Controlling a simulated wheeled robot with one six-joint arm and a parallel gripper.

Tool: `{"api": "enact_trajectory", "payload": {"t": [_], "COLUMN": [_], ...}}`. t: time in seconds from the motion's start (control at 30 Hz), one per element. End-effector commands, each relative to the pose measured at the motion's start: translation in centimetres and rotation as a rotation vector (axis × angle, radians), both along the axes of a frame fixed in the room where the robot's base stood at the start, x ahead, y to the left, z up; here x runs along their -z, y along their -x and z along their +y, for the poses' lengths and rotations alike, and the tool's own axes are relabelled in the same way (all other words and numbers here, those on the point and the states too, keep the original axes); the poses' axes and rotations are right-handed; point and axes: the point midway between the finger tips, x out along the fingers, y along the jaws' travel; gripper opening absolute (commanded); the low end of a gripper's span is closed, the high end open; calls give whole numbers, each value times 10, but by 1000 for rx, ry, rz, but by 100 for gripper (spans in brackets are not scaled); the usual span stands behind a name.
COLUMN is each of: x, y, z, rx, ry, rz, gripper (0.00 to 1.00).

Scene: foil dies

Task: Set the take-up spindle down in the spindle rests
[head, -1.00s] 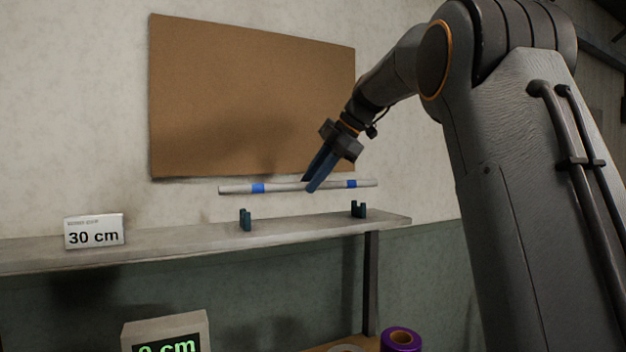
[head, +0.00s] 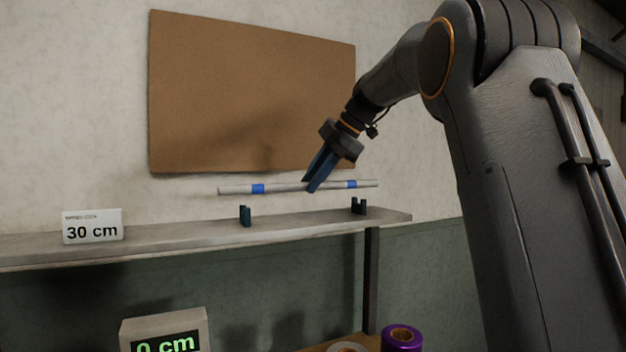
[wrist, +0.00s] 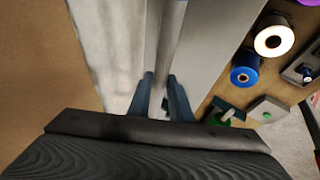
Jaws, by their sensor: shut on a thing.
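The take-up spindle (head: 285,188) is a thin light-grey rod with two blue bands. My gripper (head: 312,187) is shut on it near its middle and holds it roughly level above the shelf. The spindle rests are two small dark notched blocks, a left one (head: 245,216) and a right one (head: 358,206), standing on the shelf. The rod is above both rests, with a visible gap. In the wrist view, the spindle (wrist: 165,40) runs up from between the blue fingers of my gripper (wrist: 162,95). The rests are not clearly seen there.
The grey shelf (head: 170,241) carries a "30 cm" card (head: 93,227) at left. A brown board (head: 250,90) is on the wall behind. Below are a display box (head: 165,330) and a purple roll (head: 401,338). The wrist view shows a blue roll (wrist: 243,76) and a white-faced roll (wrist: 272,40).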

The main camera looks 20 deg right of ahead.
Motion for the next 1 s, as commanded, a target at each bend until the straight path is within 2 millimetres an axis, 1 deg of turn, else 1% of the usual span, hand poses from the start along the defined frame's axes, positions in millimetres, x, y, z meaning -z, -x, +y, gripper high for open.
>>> {"api": "enact_trajectory", "payload": {"t": [1.0], "x": [22], "y": [0], "z": [0], "rx": [1], "ry": [-1], "rz": [-2], "gripper": [0]}}
